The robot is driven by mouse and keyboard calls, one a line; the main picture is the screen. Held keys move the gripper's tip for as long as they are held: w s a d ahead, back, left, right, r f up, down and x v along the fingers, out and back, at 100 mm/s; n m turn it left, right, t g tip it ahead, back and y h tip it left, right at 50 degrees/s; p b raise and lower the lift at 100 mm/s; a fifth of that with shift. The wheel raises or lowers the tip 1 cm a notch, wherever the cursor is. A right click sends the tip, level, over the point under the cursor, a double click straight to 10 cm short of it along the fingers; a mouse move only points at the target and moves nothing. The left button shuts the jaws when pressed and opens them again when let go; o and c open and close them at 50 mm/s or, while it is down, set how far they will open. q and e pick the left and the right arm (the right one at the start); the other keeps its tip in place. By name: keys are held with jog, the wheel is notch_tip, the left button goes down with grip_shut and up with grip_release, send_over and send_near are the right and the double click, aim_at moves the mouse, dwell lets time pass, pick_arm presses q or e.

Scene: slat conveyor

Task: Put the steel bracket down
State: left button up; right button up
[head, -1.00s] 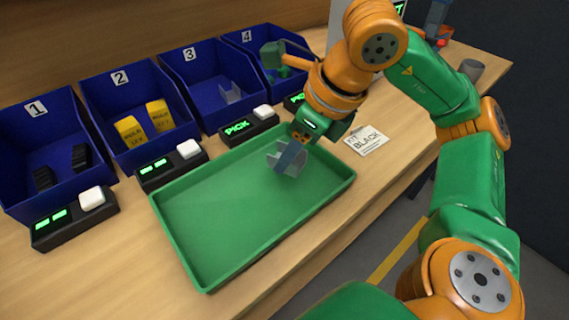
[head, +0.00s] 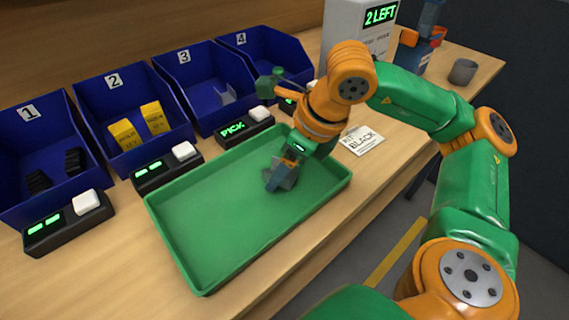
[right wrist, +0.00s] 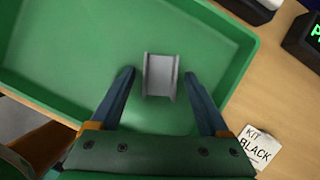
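The steel bracket (right wrist: 160,77) is a grey channel-shaped piece with two raised sides. In the right wrist view it lies over the green tray (right wrist: 62,50), between the two blue fingers of my right gripper (right wrist: 159,74). A gap shows on each side of it, so the fingers are open around it and do not touch it. In the head view my right gripper (head: 278,177) is low inside the right part of the tray (head: 205,277), and its fingers partly hide the bracket. The bracket appears to rest on the tray floor. My left gripper is not in view.
Blue bins 1 to 4 stand behind the tray; bin 3 (head: 198,62) holds another grey bracket. Pick displays with white buttons line the bins' front. A "KIT BLACK" card (head: 363,141) lies right of the tray. The tray's left part is empty.

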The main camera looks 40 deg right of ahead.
jog(key=shift+r, duration=0.15)
jog(key=p+v, duration=0.2)
jog(key=v, duration=1)
